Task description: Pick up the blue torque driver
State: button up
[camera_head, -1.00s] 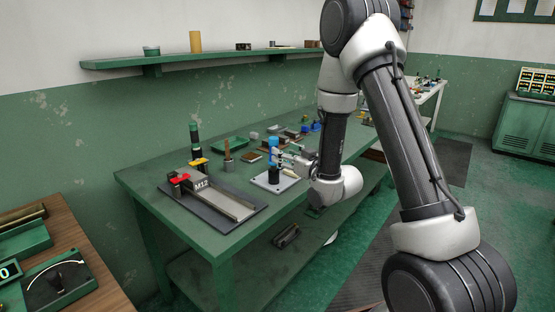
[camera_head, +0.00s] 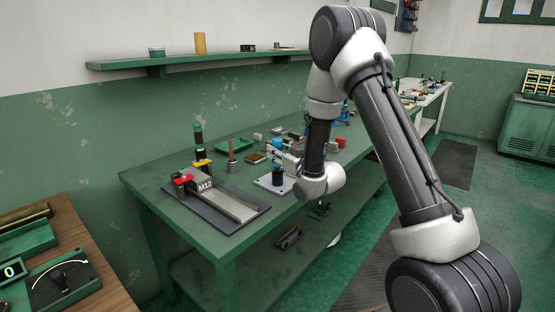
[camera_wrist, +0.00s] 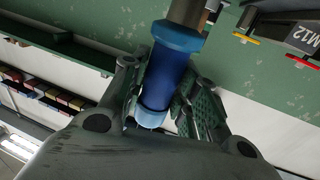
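The blue torque driver (camera_head: 277,144) stands upright over a dark base on a small light plate (camera_head: 265,184) on the green bench. My gripper (camera_head: 289,152) is beside it at the driver's upper part, coming from the right. In the wrist view the driver's blue body (camera_wrist: 167,82) lies between the two fingers of my gripper (camera_wrist: 166,88). The fingers slant inward and appear to press on both sides of it. The driver's far end runs out of the top of the wrist view.
On the bench (camera_head: 160,185), a grey M12 tray (camera_head: 232,207) lies left of the driver. Several small parts lie farther right.

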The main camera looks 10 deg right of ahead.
jog(key=shift+c, duration=0.5)
jog(key=shift+r, duration=0.15)
notch_tip(320, 180, up, 10)
jog(key=shift+f, duration=0.1)
jog(key=o, duration=0.3)
grip_shut()
jog(key=shift+s, duration=0.1)
